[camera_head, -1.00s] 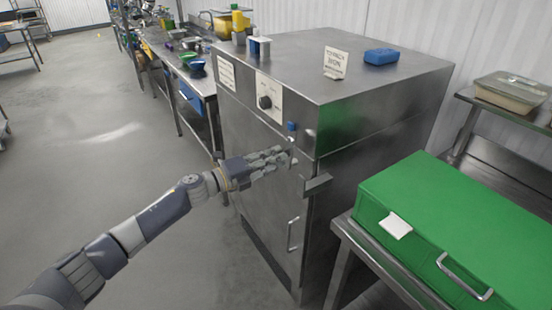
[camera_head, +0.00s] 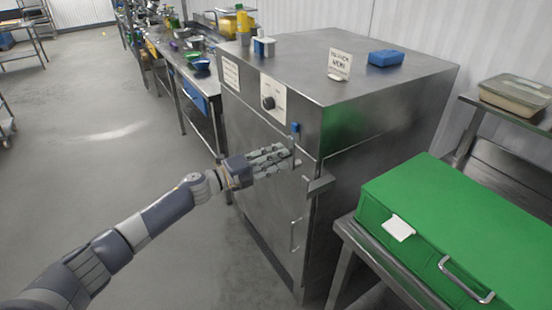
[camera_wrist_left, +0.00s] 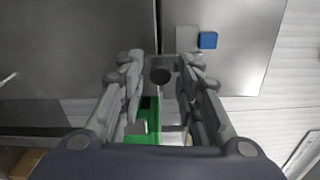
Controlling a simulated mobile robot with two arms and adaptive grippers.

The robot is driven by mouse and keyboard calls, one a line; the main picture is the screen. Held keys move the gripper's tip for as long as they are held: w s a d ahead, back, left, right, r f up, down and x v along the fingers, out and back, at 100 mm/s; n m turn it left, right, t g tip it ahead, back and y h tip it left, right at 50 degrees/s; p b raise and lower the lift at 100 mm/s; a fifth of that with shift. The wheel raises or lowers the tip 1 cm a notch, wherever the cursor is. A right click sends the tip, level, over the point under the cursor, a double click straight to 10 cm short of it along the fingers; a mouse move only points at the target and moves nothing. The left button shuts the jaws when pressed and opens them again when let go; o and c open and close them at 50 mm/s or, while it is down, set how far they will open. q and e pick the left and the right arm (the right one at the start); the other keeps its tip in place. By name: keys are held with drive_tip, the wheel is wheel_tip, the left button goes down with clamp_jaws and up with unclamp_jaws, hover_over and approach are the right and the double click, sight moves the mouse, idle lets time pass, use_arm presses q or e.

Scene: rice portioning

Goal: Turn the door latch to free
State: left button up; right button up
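The door latch (camera_head: 295,134) is a thin upright bar with a blue tip at the upper right edge of the steel cabinet door (camera_head: 255,170). My left gripper (camera_head: 290,155) reaches in from the left, with its fingers spread at the lower part of the latch. In the left wrist view the gripper (camera_wrist_left: 160,75) has its fingers apart, and a dark round piece shows between the tips. I cannot tell whether the fingers touch the latch. The lower end of the latch is partly hidden by the fingers. My right gripper is out of view.
A metal bracket (camera_head: 320,185) juts out right of the fingers. A green box (camera_head: 460,220) stands on a steel table at the right. Open floor lies left of my arm.

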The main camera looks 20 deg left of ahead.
use_arm(q)
drive_tip(key=v, duration=1.2)
drive_tip(key=shift+f, duration=0.1)
idle(0.5)
